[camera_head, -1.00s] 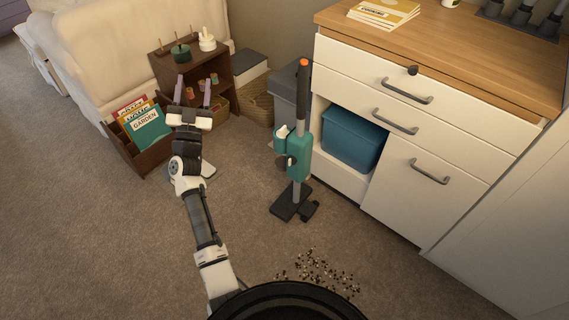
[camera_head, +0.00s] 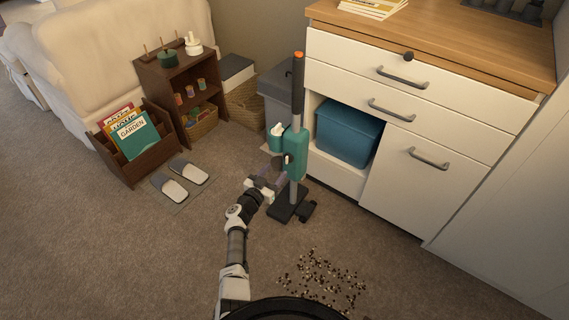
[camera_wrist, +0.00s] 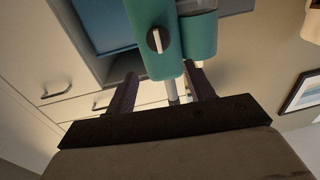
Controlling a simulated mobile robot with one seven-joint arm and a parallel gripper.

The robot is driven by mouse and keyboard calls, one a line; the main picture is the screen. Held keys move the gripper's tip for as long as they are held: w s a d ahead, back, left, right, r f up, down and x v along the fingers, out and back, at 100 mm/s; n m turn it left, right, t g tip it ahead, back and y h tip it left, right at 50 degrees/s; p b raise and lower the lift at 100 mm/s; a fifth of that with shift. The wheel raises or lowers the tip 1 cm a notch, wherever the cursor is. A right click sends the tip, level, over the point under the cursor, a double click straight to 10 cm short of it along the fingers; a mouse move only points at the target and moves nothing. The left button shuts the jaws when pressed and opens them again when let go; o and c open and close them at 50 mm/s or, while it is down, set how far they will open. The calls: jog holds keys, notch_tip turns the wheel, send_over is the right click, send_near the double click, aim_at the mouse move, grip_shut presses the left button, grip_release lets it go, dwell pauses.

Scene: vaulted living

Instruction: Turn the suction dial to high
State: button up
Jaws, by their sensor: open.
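A teal stick vacuum (camera_head: 297,142) with a grey pole and orange-tipped dark handle stands upright on the carpet before the white cabinet. Its suction dial (camera_wrist: 157,40) is a dark round knob with a white bar, nearly upright in the wrist view; no setting marks are readable. The dial shows only small in the head view (camera_head: 288,159). My gripper (camera_head: 272,172) is open and empty, beside the lower left of the teal body. In the wrist view, my two purple-grey fingers (camera_wrist: 163,88) are apart, below the dial in the picture and not around it.
The white cabinet (camera_head: 405,165) with a blue bin (camera_head: 348,132) stands right behind the vacuum. Dark crumbs (camera_head: 322,280) lie on the carpet in front. Slippers (camera_head: 180,180), a magazine rack (camera_head: 132,150) and a small shelf (camera_head: 185,85) are left. Carpet between is clear.

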aim_at(291, 159)
jog(key=b+x, duration=0.3)
jog(key=x, duration=0.3)
jog(key=shift+w+d+f, duration=0.1)
jog(key=shift+w+d, duration=0.05)
jog(key=shift+w, duration=0.2)
jog(key=shift+w+d, duration=0.25)
jog(key=shift+w, duration=0.2)
jog(key=c, duration=0.9)
jog(key=shift+c, duration=0.2)
jog(key=shift+m, duration=0.4)
jog(key=m, duration=0.4)
jog(key=shift+s+d+m, duration=0.25)
jog(key=shift+d+m, duration=0.15)
jog(key=m, duration=0.2)
jog(key=m+b, duration=0.1)
jog(key=m, duration=0.3)
jog(key=shift+s+d+f, duration=0.2)
jog(key=shift+d+f, duration=0.05)
jog(key=shift+f, duration=0.1)
jog(key=shift+m, duration=0.3)
